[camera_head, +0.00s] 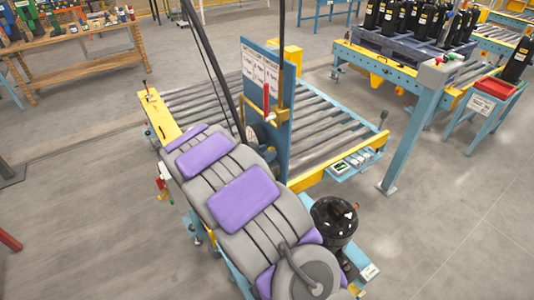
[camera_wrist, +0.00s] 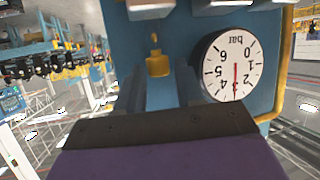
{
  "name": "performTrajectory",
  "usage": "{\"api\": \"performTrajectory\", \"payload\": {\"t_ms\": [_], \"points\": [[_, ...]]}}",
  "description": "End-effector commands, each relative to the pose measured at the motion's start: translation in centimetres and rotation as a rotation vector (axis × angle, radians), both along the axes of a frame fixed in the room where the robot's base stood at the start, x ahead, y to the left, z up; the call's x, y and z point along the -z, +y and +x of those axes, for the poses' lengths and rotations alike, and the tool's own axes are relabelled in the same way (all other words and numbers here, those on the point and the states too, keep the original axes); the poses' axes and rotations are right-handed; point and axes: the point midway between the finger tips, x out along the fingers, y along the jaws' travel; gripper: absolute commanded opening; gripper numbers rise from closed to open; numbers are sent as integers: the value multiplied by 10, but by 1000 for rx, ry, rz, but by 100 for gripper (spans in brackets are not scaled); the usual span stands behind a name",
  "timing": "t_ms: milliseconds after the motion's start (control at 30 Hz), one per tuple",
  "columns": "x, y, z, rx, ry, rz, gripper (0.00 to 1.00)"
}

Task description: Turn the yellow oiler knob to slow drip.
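The small yellow knob (camera_wrist: 158,63) stands out against the blue panel (camera_wrist: 210,20) in the wrist view, which appears upside down. Two dark bluish finger shapes of my gripper (camera_wrist: 160,88) reach toward it with a gap between them, and the knob shows at the far end of that gap. I cannot tell whether either finger touches it. A round white "bar" gauge (camera_wrist: 232,65) with a red needle sits just right of the knob. In the head view the blue panel (camera_head: 279,122) stands beyond my purple and grey arm; the knob and my fingertips cannot be made out there.
The panel stands beside a roller conveyor (camera_head: 325,125) with yellow rails. A yellow pipe (camera_wrist: 287,60) runs close to the gauge. A red-topped stand (camera_head: 492,90) and a blue-legged table with black cylinders (camera_head: 420,65) are at right.

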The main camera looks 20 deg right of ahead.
Motion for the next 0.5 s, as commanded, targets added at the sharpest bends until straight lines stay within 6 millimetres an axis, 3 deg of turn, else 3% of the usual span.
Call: {"api": "performTrajectory", "payload": {"t_ms": [500], "points": [[5, -10, 5, -1, 2, -1, 35]]}}
